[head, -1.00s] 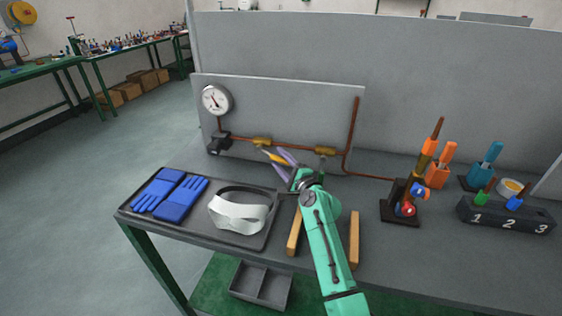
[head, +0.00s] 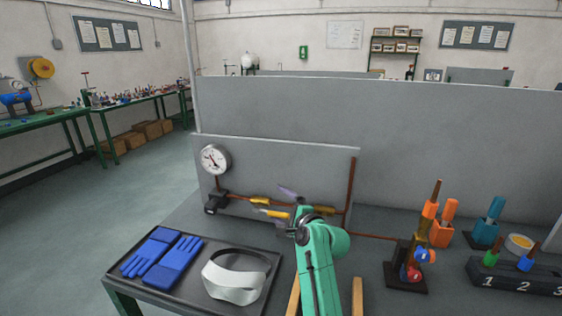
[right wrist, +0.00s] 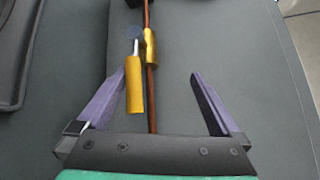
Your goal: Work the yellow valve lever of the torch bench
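The yellow valve lever (head: 275,213) sticks out from a brass valve body (head: 259,201) on the copper pipe of the torch bench's upright panel. My right gripper (head: 284,208) is open in front of it, with one purple finger showing above the lever and the other mostly hidden. In the right wrist view, the yellow lever (right wrist: 135,88) lies between the spread fingers of the gripper (right wrist: 158,74), closer to the left finger. No finger visibly closes on it. The brass valve body (right wrist: 151,48) is just beyond. My left gripper is out of view.
A pressure gauge (head: 215,159) is on the panel's left. A tray (head: 190,289) holds blue gloves (head: 165,256) and a white visor (head: 235,279). A torch stand (head: 407,275) and numbered block (head: 515,277) are on the right.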

